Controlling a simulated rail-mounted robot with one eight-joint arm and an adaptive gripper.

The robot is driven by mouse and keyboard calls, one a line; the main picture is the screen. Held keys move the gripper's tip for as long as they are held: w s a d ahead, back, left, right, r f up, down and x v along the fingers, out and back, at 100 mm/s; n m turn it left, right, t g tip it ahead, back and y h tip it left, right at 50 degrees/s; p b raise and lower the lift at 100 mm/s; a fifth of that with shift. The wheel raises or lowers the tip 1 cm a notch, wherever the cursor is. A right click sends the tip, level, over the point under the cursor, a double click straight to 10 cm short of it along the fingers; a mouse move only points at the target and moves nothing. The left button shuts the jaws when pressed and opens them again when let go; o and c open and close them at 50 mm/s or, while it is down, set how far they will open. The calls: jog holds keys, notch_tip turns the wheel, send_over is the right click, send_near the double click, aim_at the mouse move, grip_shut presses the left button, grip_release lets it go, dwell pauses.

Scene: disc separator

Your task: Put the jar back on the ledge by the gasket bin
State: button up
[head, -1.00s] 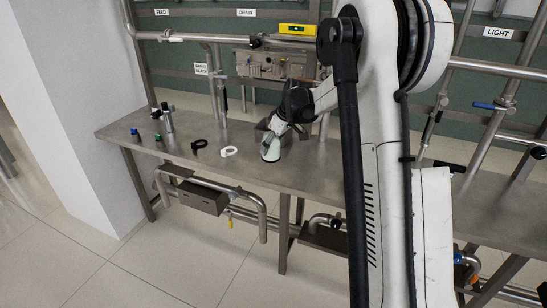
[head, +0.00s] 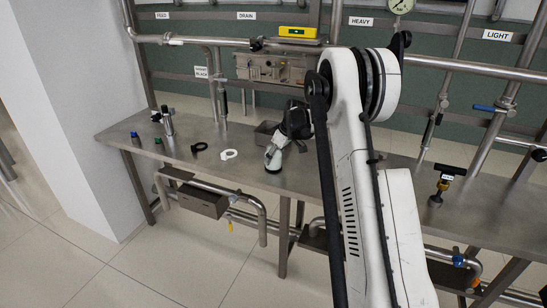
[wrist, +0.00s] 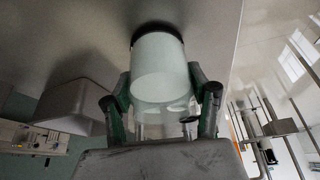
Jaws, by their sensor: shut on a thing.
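My gripper (wrist: 160,84) is shut on the jar (wrist: 160,68), with one finger on each side of it. The jar is a pale, whitish cylinder with a dark band at its far end in the wrist view. In the head view my gripper (head: 274,157) is low over the steel bench (head: 225,180), close to its front edge. The jar is small there and partly hidden by the gripper; I cannot tell whether it touches the bench. A grey open bin (head: 265,133), perhaps the gasket bin, stands just behind the gripper and shows at left in the wrist view (wrist: 75,103).
A black ring (head: 199,147) and a white ring (head: 228,155) lie on the bench left of the gripper. Small blue (head: 135,137) and green (head: 158,141) pieces stand farther left. Pipes run behind and below the bench. A black-handled valve (head: 444,182) stands at right.

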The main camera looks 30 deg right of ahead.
jog(key=shift+f, duration=0.2)
jog(key=o, duration=1.3)
jog(key=shift+o, duration=0.2)
jog(key=shift+r, duration=0.15)
